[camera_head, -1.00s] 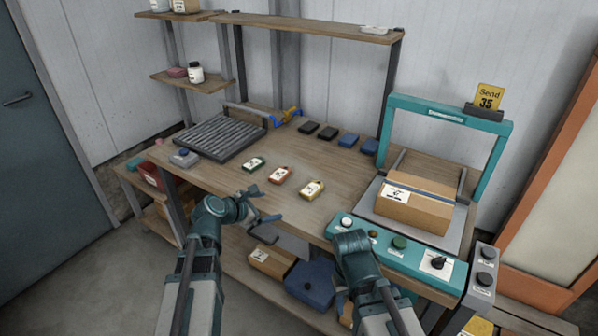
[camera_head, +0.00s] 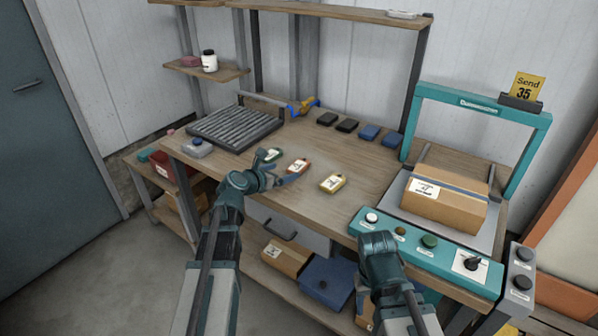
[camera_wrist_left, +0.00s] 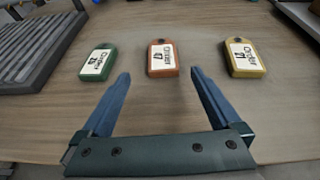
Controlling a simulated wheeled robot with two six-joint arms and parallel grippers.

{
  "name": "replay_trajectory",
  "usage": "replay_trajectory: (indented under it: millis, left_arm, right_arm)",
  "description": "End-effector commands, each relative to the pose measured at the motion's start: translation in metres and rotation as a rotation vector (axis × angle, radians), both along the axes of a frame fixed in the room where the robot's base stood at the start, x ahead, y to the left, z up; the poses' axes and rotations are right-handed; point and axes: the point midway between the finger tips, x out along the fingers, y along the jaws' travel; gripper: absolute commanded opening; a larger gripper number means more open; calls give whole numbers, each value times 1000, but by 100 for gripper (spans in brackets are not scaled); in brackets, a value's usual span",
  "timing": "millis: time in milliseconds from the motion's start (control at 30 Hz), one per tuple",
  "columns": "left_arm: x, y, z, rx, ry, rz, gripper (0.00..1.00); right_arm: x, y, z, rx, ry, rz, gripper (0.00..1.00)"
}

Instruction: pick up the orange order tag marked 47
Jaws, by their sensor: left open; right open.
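The orange order tag (camera_head: 299,166) lies flat on the bench between a green tag (camera_head: 269,155) and a yellow tag (camera_head: 332,183). In the left wrist view the orange tag (camera_wrist_left: 162,58) lies ahead of my left gripper (camera_wrist_left: 157,75), roughly centred between its fingers. Its white label faces up, with small print that looks like 47. My left gripper (camera_head: 281,171) is open and empty, just in front of the orange tag and apart from it. My right arm is low at the bench's front; its fingers are hidden.
The green tag (camera_wrist_left: 98,63) and yellow tag (camera_wrist_left: 243,58) flank the orange one in the left wrist view, with bare wood between. A roller rack (camera_head: 236,130) stands to the left. A teal-framed station with a carton (camera_head: 447,205) stands to the right. Dark and blue blocks (camera_head: 369,132) lie behind.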

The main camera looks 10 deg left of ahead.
Motion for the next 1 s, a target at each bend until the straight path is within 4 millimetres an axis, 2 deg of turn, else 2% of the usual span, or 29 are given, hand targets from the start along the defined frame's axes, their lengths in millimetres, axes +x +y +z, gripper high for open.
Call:
replay_trajectory:
  millis: [33,100,433,733,967,1000]
  left_arm:
    - [11,-2,-7,0,0,-1,98]
    - [17,-5,-9,-1,0,-2,98]
    - [27,-9,-11,1,0,-1,98]
    - [63,-24,-26,1,0,-1,98]
    - [63,-25,-25,0,0,0,98]
    - [63,-25,-25,0,0,0,94]
  right_arm:
    - [0,0,-7,0,0,0,50]
    - [0,0,-9,0,0,0,50]
    - [0,0,-11,0,0,0,50]
    - [0,0,-26,0,0,0,50]
    - [0,0,-25,0,0,0,50]
    - [0,0,-25,0,0,0,50]
